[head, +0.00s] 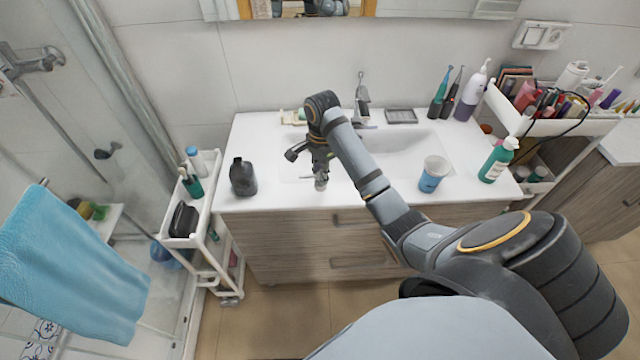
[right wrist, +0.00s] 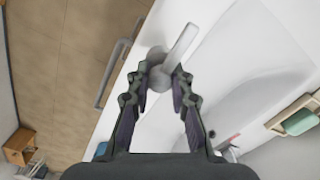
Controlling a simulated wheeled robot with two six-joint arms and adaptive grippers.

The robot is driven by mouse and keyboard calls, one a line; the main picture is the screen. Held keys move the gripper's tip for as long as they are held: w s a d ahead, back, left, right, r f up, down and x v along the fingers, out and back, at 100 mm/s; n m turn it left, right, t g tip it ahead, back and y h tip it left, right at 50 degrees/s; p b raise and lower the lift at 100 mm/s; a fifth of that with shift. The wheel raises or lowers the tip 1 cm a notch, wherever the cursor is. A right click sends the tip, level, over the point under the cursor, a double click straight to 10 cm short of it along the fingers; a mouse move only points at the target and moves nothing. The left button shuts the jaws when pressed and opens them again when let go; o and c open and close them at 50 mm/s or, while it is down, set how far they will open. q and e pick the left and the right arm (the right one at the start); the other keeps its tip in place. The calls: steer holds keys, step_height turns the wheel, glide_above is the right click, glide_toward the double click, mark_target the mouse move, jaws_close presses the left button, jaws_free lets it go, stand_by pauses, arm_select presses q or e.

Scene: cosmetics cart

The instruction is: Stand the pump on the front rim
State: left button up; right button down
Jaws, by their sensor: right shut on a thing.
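The pump (head: 320,183) is a small light grey piece below my right gripper (head: 319,168) in the head view. In the right wrist view, the pump (right wrist: 178,45) shows a pale round head with a long spout, between the fingertips. My right gripper (right wrist: 161,72) is shut on it, pointing down over the front of the sink. The pump is over the white front rim (head: 285,195) in the head view. I cannot tell whether its base touches the rim. The gripper hides part of the pump. My left gripper is not in view.
A dark bottle (head: 243,178) stands left on the counter. A blue and white cup (head: 432,175) and a green pump bottle (head: 497,161) stand right. The basin (head: 400,150) lies behind the rim. Wooden drawers (head: 290,240) are below. Carts stand on both sides.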

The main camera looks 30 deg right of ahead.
steer(key=f+b, duration=0.1)
steer(key=f, duration=0.1)
steer(key=f+b, duration=0.2)
steer(key=shift+w, duration=0.4)
steer(key=c, duration=1.2)
jaws_free()
steer(key=shift+f, duration=0.1)
steer(key=r+p, duration=0.5)
steer(key=r, duration=0.1)
steer(key=r+p, duration=0.6)
steer(key=shift+s+d+r, duration=0.1)
steer(key=shift+d+r, duration=0.1)
steer(key=shift+r, duration=0.1)
steer(key=shift+f, duration=0.1)
